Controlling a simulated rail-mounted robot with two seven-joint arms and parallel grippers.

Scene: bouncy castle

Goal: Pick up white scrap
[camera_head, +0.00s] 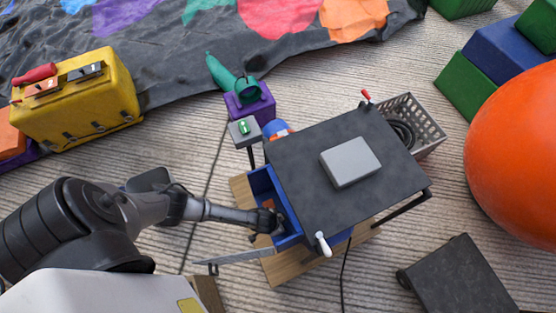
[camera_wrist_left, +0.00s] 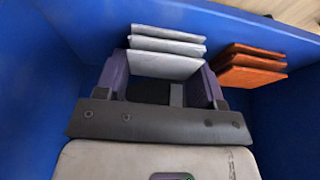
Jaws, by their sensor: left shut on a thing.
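A stack of several white scraps (camera_wrist_left: 165,65) shows in the left wrist view, inside the blue bin (camera_wrist_left: 45,85). My left gripper (camera_wrist_left: 163,75) reaches down into the bin, with its two fingers on either side of the nearest white scrap, shut on it. The other white scraps lie just behind that one. In the head view my left gripper (camera_head: 272,218) is at the open side of the blue bin (camera_head: 262,183), partly under the dark tabletop; the white scraps cannot be made out there. My right gripper is not in view.
Orange scraps (camera_wrist_left: 252,62) lie beside the white ones in the bin. The dark tabletop (camera_head: 320,205) with a grey box (camera_head: 350,162) overhangs the bin. A yellow toolbox (camera_head: 85,95) stands at left, and a large orange ball (camera_head: 515,150) at right.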

